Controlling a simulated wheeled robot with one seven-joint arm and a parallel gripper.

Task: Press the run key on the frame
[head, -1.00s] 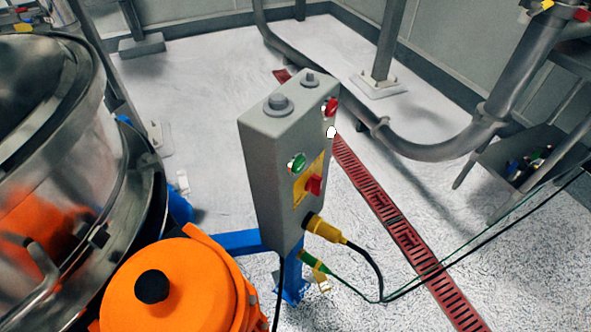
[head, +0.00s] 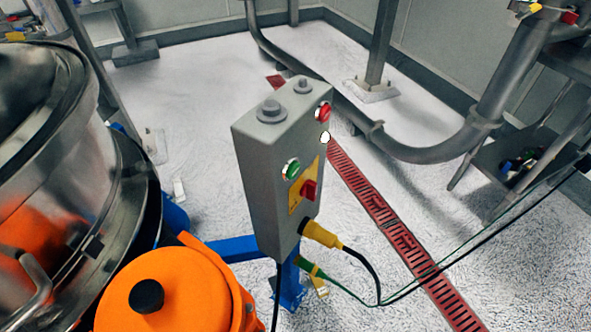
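A grey control box (head: 259,177) stands on a blue frame (head: 234,248) in the middle of the head view. Its front face carries a green button (head: 291,170), a red button (head: 323,112) above it to the right, a white round part (head: 325,137) and a red switch (head: 309,190) on a yellow plate. No lettering can be read, so I cannot tell from a label which one is the run key. My gripper is not in view.
The steel sifter (head: 60,150) and an orange motor housing (head: 170,290) stand close on the left. A yellow plug (head: 320,234) and cables stick out of the box's lower front. Pipes (head: 430,150) run behind; open floor with a red drain grate (head: 400,237) lies right.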

